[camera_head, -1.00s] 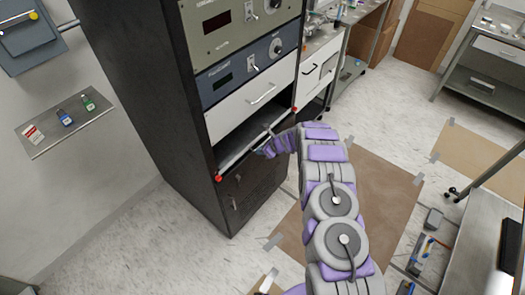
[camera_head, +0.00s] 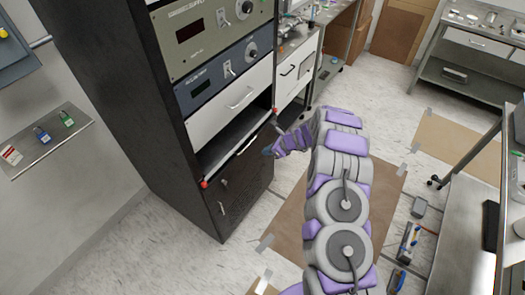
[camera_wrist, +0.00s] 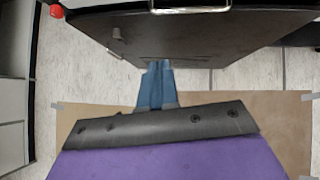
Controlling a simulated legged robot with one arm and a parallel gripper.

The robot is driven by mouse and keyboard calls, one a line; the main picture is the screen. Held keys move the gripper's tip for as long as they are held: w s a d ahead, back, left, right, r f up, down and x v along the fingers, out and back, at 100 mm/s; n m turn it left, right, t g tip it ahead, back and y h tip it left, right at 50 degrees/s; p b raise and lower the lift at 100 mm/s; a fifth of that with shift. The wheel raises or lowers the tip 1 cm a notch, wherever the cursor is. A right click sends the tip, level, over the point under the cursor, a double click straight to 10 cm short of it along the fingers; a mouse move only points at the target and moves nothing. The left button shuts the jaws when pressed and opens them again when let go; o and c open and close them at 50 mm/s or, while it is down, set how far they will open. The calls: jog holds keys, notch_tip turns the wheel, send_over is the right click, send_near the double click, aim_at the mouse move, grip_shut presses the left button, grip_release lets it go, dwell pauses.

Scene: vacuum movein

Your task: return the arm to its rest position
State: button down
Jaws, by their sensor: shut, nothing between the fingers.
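My gripper (camera_head: 270,150) is at the end of my grey and purple arm, in front of the black equipment rack (camera_head: 115,95), at about the height of the open slot under the white drawer (camera_head: 228,103). In the wrist view its blue fingers (camera_wrist: 155,84) are closed together and hold nothing. They point toward the dark lower front (camera_wrist: 190,45) of the rack, and floor shows around them. My arm is still extended forward and bent at its joints. I cannot tell the exact gap between the fingertips and the rack.
A red knob (camera_head: 203,184) marks a corner of the open slot. A wall shelf (camera_head: 45,140) with padlocks is at the left. A brown mat (camera_head: 290,225) lies below my arm.

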jog(key=s+a+r+n+g, duration=0.1)
jog(key=s+a+r+n, duration=0.1)
jog(key=s+r+n, duration=0.35)
jog(key=s+a+r+n+g+b, duration=0.1)
jog(key=s+a+r+n+g, duration=0.15)
jog(key=s+r, duration=0.6)
jog(key=s+a+r+n, duration=0.2)
jog(key=s+r+n, duration=0.25)
jog(key=r, duration=0.45)
jog(key=s+d+r+n+h, duration=0.2)
jog(key=s+d, duration=0.3)
jog(key=s, duration=0.6)
jog(key=s+d+r+n+g+h+b, duration=0.1)
jog(key=s+d+n, duration=0.4)
jog(key=s, duration=0.6)
jog(key=s+d+r+n+g+h, duration=0.1)
jog(key=s+d+r+n+h, duration=0.2)
jog(key=s, duration=0.9)
jog(key=shift+d+r+n+h, duration=0.45)
jog(key=shift+d+h, duration=0.25)
jog(key=shift+d, duration=0.45)
jog(key=c, duration=1.8)
grip_release()
jog(key=shift+a, duration=0.1)
